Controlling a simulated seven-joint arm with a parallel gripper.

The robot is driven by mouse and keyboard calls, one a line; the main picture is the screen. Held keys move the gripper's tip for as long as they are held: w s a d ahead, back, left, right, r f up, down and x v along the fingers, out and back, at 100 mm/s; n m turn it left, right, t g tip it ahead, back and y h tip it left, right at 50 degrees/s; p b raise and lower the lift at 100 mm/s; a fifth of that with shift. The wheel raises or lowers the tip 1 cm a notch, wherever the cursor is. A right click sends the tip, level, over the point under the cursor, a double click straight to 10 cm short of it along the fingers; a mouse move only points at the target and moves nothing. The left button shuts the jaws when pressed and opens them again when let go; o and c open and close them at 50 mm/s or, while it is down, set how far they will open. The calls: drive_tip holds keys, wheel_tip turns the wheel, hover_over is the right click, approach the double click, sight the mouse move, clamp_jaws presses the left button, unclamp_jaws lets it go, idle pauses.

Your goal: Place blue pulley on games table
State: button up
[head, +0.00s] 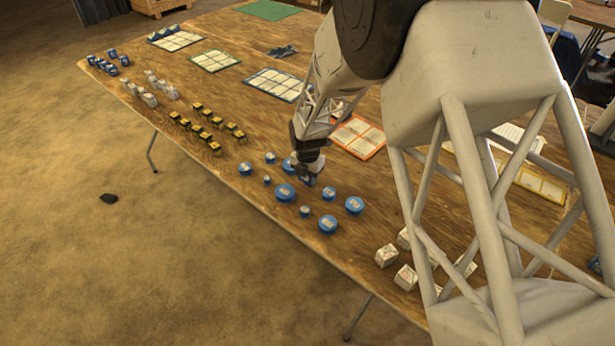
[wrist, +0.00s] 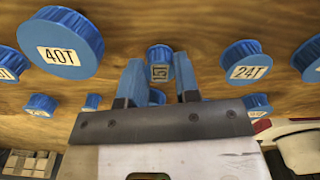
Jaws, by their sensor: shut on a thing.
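My gripper (head: 308,178) is low over the wooden table (head: 270,115), among several blue pulleys. In the wrist view, its two blue fingers (wrist: 159,84) are shut on a small blue pulley (wrist: 158,54) whose label seems to read 15T. I cannot tell whether this pulley touches the table or is just above it. Other blue pulleys stand around it: a large one marked 40T (wrist: 62,42), one marked 24T (wrist: 245,64), and more in the head view, such as a large one (head: 285,193) left of the gripper and another (head: 354,205) to the right.
Yellow-and-black pieces (head: 208,128), grey-white pieces (head: 150,97) and blue pieces (head: 108,62) stand farther left on the table. White cubes (head: 405,277) lie at the near end. Framed cards, including an orange-edged one (head: 358,137), lie behind. Bare wood shows along the front edge.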

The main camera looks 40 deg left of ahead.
sight(307, 178)
drive_tip(key=shift+f, duration=0.1)
drive_tip(key=o, duration=0.9)
wheel_tip(307, 178, up, 12)
idle(0.6)
drive_tip(key=shift+d+r, duration=0.1)
drive_tip(key=shift+r, duration=0.1)
idle(0.8)
